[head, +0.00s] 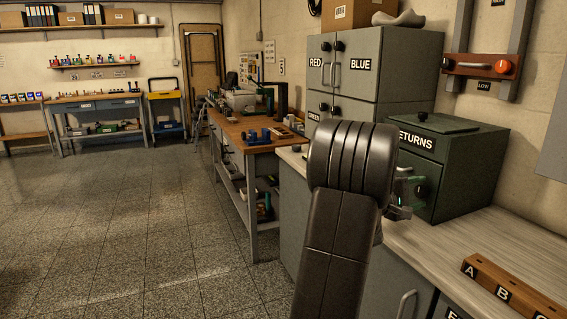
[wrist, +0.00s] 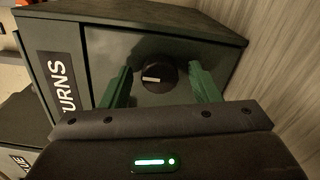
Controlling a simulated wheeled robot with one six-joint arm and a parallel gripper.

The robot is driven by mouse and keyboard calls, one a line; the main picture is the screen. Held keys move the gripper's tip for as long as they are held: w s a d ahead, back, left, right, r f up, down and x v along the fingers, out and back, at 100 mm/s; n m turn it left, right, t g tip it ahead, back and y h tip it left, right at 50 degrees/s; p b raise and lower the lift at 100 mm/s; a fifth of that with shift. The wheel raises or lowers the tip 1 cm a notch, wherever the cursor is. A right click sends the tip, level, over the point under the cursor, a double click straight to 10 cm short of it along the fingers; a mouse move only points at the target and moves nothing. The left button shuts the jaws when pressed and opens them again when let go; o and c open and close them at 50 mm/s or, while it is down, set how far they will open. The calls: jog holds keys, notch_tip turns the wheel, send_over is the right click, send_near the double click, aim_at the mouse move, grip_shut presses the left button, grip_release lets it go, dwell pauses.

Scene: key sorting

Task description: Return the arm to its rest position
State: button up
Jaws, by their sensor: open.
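My gripper (wrist: 163,86) is open and empty in the wrist view, its two green fingers apart. The black knob (wrist: 157,77) of the green returns box shows between and beyond the fingers; I cannot tell whether they touch it. In the head view my dark arm rises in front of the counter, and the gripper (head: 401,200) is mostly hidden behind it, near the front of the returns box (head: 470,165). The box door looks closed.
A grey cabinet (head: 395,50) labelled red, blue and green stands behind my arm. A wooden rack (head: 510,290) marked with letters lies on the counter (head: 450,235) at right. A workbench (head: 250,140) stands farther back. The tiled floor (head: 130,220) at left is clear.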

jog(key=m+p, duration=0.2)
jog(key=m, duration=0.1)
jog(key=shift+r+m, duration=0.1)
jog(key=shift+m, duration=0.3)
jog(key=shift+p, duration=0.4)
jog(key=shift+m, duration=0.3)
